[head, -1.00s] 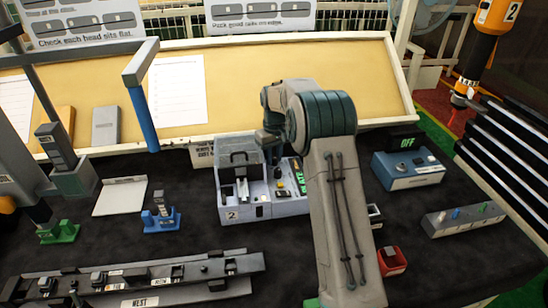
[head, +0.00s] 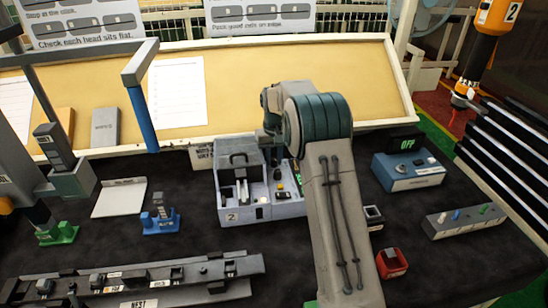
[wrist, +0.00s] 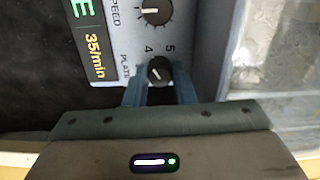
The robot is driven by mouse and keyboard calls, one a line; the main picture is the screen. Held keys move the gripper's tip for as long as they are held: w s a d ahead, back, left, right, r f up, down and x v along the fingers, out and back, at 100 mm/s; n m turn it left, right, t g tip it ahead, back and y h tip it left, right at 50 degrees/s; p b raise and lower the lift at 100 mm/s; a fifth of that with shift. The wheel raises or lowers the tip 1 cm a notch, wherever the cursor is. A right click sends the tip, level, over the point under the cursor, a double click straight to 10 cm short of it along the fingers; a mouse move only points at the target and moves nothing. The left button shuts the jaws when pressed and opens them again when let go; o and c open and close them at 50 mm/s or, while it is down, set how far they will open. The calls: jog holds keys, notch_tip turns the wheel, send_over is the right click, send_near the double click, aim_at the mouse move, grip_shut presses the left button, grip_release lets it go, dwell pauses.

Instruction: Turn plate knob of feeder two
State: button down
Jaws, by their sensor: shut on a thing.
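Feeder two (head: 262,208) is a light grey box marked 2 near the middle of the bench, with a raised clear lid. Its plate knob (wrist: 159,68) is small, round and black, with a white pointer line, beside a scale showing 4 and 5. In the wrist view, my gripper (wrist: 159,82) has a blue-grey finger on each side of this knob and is shut on it. In the head view my arm partly covers the feeder's right side, and the grip on the knob is too small to make out.
A blue control box (head: 408,170) reading OFF stands to the right.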

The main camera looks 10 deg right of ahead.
aim_at(274, 159)
jog(key=c, duration=1.2)
grip_release()
jog(key=n+p, duration=0.1)
jog(key=n, duration=0.5)
jog(key=n+p, duration=0.1)
jog(key=n, duration=0.2)
jog(key=shift+a+r, duration=0.1)
jog(key=n+p, duration=0.1)
jog(key=n, duration=0.2)
notch_tip(274, 159, up, 14)
jog(key=b, duration=0.2)
jog(key=s+r+m+t+b, duration=0.1)
jog(key=s+m, duration=0.7)
jog(key=s, duration=1.9)
jog(key=shift+s+d+r+m+t+h+b, duration=0.15)
jog(key=shift+d+r+m+t+h+b, duration=0.3)
jog(key=shift+r, duration=0.65)
